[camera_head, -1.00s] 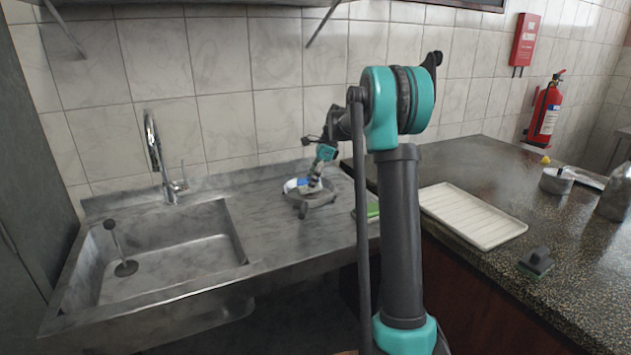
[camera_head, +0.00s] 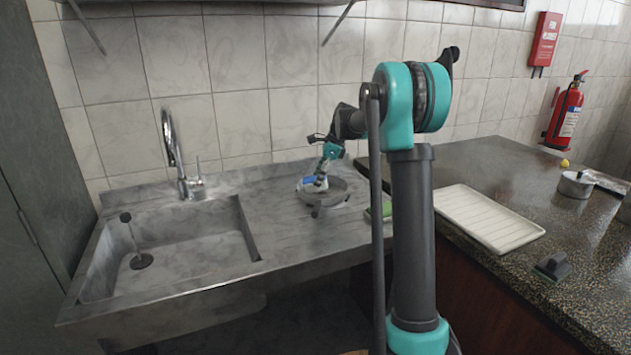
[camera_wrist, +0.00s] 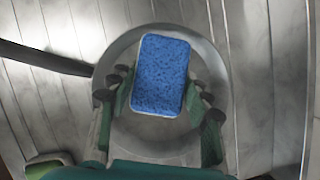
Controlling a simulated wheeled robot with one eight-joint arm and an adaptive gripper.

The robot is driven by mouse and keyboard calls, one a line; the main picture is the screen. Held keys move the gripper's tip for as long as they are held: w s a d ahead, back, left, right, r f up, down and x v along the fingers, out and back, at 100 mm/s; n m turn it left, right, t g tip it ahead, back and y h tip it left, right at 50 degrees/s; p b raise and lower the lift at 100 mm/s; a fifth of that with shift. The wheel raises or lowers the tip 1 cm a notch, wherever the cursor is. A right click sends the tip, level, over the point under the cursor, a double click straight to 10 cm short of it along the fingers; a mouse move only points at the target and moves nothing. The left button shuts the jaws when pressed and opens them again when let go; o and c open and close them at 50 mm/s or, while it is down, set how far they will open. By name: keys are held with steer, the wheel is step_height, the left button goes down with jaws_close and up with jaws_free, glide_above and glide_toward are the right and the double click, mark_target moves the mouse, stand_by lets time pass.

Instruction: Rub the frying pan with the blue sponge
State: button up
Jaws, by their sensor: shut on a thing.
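The blue sponge (camera_wrist: 160,72) is held between the fingers of my gripper (camera_wrist: 157,100) in the wrist view. My gripper is shut on it. The frying pan (camera_wrist: 160,135) is round and grey and lies below the sponge, its dark handle (camera_wrist: 45,58) reaching to the left in the wrist view. In the head view the pan (camera_head: 342,194) rests on the metal draining counter right of the sink, with the sponge (camera_head: 308,181) and my gripper (camera_head: 320,182) over its left part. I cannot tell whether the sponge touches the pan.
A green-topped item (camera_head: 382,210) lies right of the pan, partly behind my arm. A white ribbed tray (camera_head: 490,222) and a dark scrubber (camera_head: 552,266) are on the speckled counter.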

glide_above(334, 191)
steer(key=shift+r, duration=0.2)
stand_by(0.6)
step_height(334, 191, up, 6)
stand_by(0.8)
step_height(334, 191, up, 3)
stand_by(0.6)
stand_by(0.4)
steer(key=shift+d+f+y, duration=0.1)
steer(key=shift+f+y, duration=0.55)
steer(key=shift+f, duration=0.65)
steer(key=shift+d+f+y, duration=0.1)
steer(key=shift+f+y, duration=0.55)
steer(key=shift+f, duration=0.6)
